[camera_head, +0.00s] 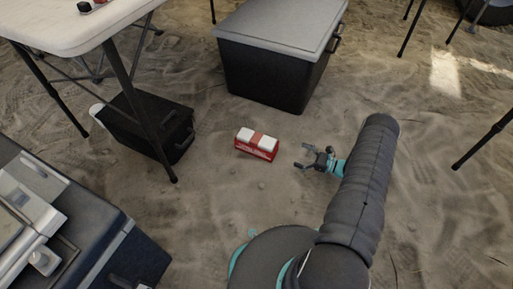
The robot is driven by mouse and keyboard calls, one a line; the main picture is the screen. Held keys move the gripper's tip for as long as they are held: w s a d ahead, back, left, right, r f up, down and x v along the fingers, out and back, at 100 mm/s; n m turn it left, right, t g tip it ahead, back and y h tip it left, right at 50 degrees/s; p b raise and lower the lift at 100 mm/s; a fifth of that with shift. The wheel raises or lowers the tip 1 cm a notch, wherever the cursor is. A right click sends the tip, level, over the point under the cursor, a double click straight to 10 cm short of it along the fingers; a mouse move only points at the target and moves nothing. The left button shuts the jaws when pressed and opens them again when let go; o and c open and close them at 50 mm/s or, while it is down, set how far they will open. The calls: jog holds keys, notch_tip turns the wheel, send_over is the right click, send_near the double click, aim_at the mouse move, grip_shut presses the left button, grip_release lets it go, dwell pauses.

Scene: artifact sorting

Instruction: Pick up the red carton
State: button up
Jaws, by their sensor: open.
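The red carton (257,147) with white panels on its top lies on the sandy ground near the middle of the view. Its front side is red with pale lettering that is too small to read. My gripper (302,157) is just to the right of the carton, with its fingers spread and pointing left toward it. A gap of sand shows between the fingertips and the carton. Nothing is between the fingers.
A large black box with a grey lid (282,32) stands behind the carton. A white folding table (75,38) is at upper left, with a black case (140,125) by its leg. A dark case (95,245) fills the lower left. Sand around the carton is clear.

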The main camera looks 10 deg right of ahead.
aim_at(276, 148)
jog(key=shift+s+d+f, duration=0.1)
jog(key=shift+f, duration=0.4)
jog(key=shift+a, duration=0.25)
jog(key=x, duration=0.8)
jog(key=shift+d, duration=0.1)
jog(key=shift+f+x, duration=0.1)
jog(key=shift+x, duration=1.25)
jog(key=shift+f+x, duration=0.15)
jog(key=shift+x, duration=1.25)
jog(key=shift+d, duration=0.1)
jog(key=c, duration=1)
